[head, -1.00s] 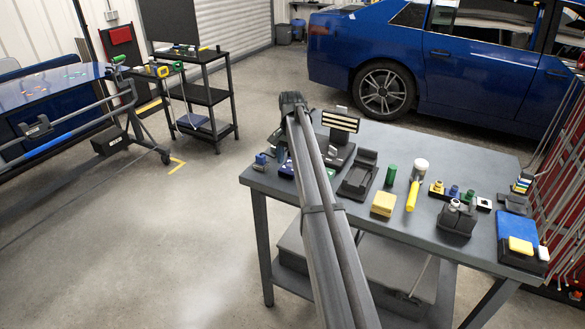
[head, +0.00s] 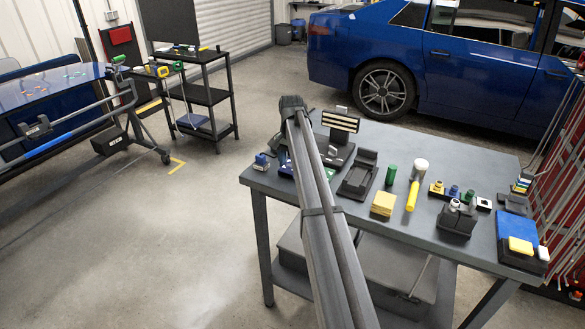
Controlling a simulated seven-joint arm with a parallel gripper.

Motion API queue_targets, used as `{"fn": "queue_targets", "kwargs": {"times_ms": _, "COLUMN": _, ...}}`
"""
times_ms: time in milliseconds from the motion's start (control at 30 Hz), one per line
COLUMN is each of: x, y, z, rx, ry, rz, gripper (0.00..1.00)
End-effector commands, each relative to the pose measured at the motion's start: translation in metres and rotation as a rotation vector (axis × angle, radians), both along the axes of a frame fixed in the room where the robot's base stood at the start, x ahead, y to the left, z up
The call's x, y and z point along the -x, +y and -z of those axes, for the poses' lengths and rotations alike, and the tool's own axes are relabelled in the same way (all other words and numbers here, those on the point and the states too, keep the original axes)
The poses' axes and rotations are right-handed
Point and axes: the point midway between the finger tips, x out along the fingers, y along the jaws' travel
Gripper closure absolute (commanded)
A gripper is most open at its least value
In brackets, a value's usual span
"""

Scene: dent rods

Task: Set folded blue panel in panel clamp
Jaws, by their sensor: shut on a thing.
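My arm rises from the bottom of the head view and ends in a dark joint (head: 292,106) over the left part of the grey workbench (head: 350,215). My gripper and whatever it holds are hidden behind the arm. A dark blue piece (head: 284,168) shows just left of the arm at the bench's left end; I cannot tell whether it is the folded blue panel. A black holder with an open channel (head: 353,184) stands right of the arm; I cannot tell whether it is the panel clamp.
On the bench stand a striped block on a black stand (head: 341,121), a green cylinder (head: 391,174), a yellow block (head: 383,204) and a yellow-handled tool (head: 412,195). A black tray with blue and yellow pads (head: 507,258) sits at the right. A blue car (head: 460,75) stands behind.

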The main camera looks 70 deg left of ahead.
Motion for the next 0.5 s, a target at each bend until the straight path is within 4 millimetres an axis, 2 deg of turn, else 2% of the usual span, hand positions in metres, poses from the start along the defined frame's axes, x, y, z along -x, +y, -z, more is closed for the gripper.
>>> {"fn": "queue_targets", "kwargs": {"times_ms": 300, "x": 0.0, "y": 0.0, "z": -0.002, "rx": 0.0, "ry": 0.0, "rz": 0.0, "gripper": 0.61}}
{"fn": "queue_targets", "kwargs": {"times_ms": 500, "x": 0.0, "y": 0.0, "z": -0.011, "rx": -0.001, "ry": 0.0, "rz": 0.0, "gripper": 0.61}}
